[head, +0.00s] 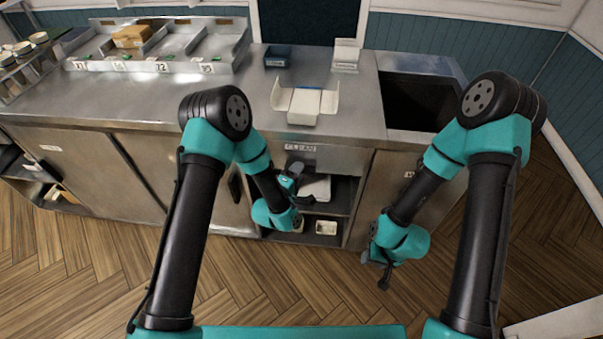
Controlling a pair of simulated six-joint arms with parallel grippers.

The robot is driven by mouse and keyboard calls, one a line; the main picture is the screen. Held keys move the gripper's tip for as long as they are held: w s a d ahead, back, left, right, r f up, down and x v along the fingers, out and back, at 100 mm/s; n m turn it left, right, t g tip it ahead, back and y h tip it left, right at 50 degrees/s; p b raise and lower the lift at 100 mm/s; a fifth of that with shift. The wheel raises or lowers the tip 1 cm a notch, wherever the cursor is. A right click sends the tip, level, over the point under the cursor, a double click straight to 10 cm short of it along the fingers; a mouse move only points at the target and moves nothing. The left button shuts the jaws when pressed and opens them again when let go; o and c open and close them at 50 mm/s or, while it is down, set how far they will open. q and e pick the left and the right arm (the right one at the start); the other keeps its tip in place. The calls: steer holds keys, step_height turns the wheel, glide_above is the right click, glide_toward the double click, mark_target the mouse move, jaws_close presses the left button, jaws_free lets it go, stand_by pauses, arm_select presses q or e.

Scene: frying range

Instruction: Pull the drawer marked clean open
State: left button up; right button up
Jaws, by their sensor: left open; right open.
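The drawer marked CLEAN (324,152) is in the counter front, just under the steel top, left of the bin opening. Its front looks level with the counter face, and no gap shows. My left gripper (290,181) is open, below the CLEAN label and in front of the open shelf bay. I see nothing between its fingers, and I cannot tell whether it touches anything. My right gripper (375,266) is open and empty, low over the floor, to the right of the bay. A handle on the drawer cannot be made out.
A white open carton (305,103) and a dark blue box (276,56) stand on the counter. The bay under the drawer holds a white item (317,188) and a small tray (326,228). A dark opening (415,103) is at the right. Wooden floor lies clear in front.

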arm_select(q)
steer(key=shift+w, duration=0.1)
jaws_close()
stand_by(0.4)
